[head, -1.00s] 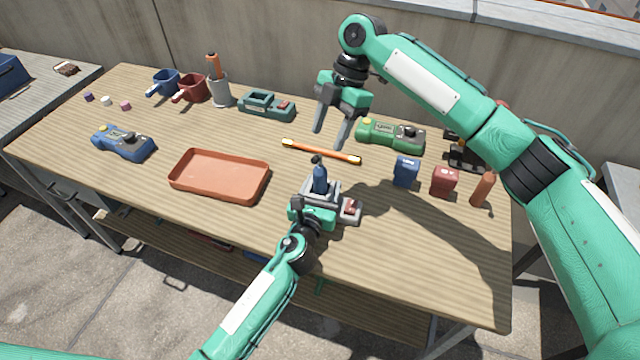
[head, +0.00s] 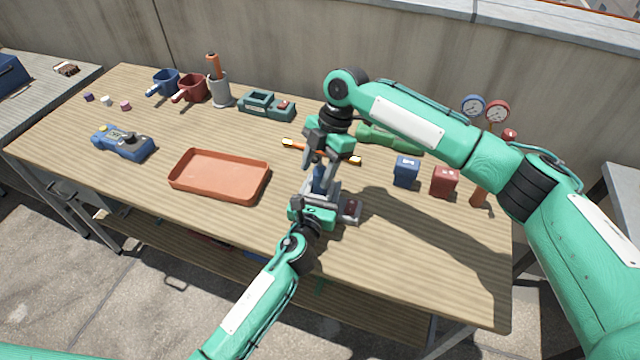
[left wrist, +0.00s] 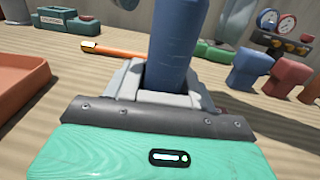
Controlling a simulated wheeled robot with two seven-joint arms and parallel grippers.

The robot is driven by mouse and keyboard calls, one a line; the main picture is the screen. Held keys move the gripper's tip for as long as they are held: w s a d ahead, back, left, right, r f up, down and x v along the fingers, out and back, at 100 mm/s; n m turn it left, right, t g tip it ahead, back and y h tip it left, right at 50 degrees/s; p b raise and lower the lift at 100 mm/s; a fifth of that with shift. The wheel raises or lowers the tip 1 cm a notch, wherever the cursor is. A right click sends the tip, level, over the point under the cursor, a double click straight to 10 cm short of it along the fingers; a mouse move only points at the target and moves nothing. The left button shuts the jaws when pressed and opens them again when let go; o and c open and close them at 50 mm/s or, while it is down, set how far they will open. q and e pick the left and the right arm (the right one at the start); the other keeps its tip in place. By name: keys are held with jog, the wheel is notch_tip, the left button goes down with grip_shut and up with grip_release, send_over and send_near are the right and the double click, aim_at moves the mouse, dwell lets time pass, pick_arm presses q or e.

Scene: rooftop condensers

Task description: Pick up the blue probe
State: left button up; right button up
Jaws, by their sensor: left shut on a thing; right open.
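A reddish tray (head: 220,198) lies left of the holder. An orange stick (head: 300,147) lies behind. Blue (head: 406,172) and red (head: 444,182) blocks stand to the right. A green device (head: 390,137) and an empty teal holder (head: 266,106) are farther back. The front right tabletop is clear.

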grip_shut()
jog(key=shift+r, duration=0.15)
notch_tip(320, 180, up, 10)
jog(key=shift+f, duration=0.1)
dwell(0.3)
pick_arm(q)
jog(key=o, duration=1.6)
jog(key=v, duration=0.9)
jog(key=shift+p, duration=0.3)
pick_arm(e)
jog(key=shift+r, duration=0.3)
